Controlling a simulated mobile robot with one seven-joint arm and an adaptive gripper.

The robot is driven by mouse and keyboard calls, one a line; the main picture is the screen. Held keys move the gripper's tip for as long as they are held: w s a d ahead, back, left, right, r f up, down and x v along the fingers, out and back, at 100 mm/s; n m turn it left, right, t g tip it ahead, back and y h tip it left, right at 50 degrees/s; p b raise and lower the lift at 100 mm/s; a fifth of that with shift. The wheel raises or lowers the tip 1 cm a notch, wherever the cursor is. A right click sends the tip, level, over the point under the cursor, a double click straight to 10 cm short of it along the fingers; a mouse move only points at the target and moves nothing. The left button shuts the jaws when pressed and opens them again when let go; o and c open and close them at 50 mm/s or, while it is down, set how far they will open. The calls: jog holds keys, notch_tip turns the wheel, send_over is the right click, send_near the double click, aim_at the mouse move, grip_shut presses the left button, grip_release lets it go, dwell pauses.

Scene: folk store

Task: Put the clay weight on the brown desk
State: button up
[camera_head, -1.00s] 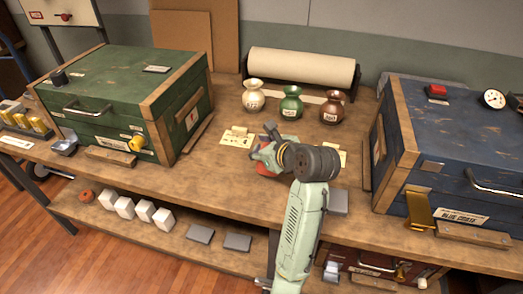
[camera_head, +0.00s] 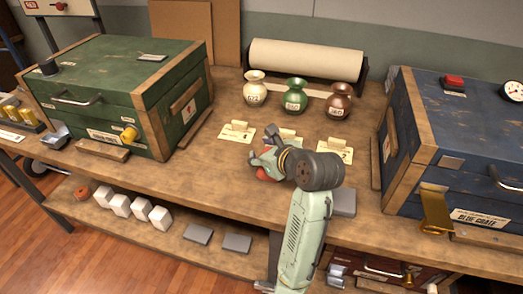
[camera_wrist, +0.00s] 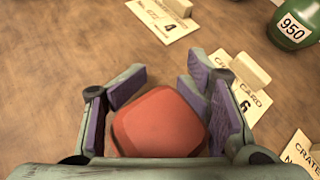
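The orange-red block, which looks like the clay weight (camera_wrist: 160,126), is between the purple-padded fingers of my gripper (camera_wrist: 165,100) in the wrist view. The fingers flank it closely; I cannot tell whether both pads press on it. In the head view, my gripper (camera_head: 268,161) is low over the front middle of a brown wooden worktop (camera_head: 215,185), and a bit of the red block (camera_head: 262,174) shows under it. Whether the block touches the wood is hidden. This worktop is the only brown desk-like surface in view.
Numbered cards (camera_head: 237,132) and cream, green and brown vases (camera_head: 296,96) stand behind my gripper. A green crate (camera_head: 125,85) is left and a blue crate (camera_head: 450,150) right. A grey block (camera_head: 344,202) lies beside my arm. White blocks (camera_head: 140,207) sit on the lower shelf.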

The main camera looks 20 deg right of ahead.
jog(key=o, duration=0.4)
jog(key=shift+s+d+r, duration=0.1)
jog(key=shift+r, duration=0.15)
jog(key=p+v, duration=0.2)
jog(key=v, duration=0.9)
jog(key=shift+s, duration=0.4)
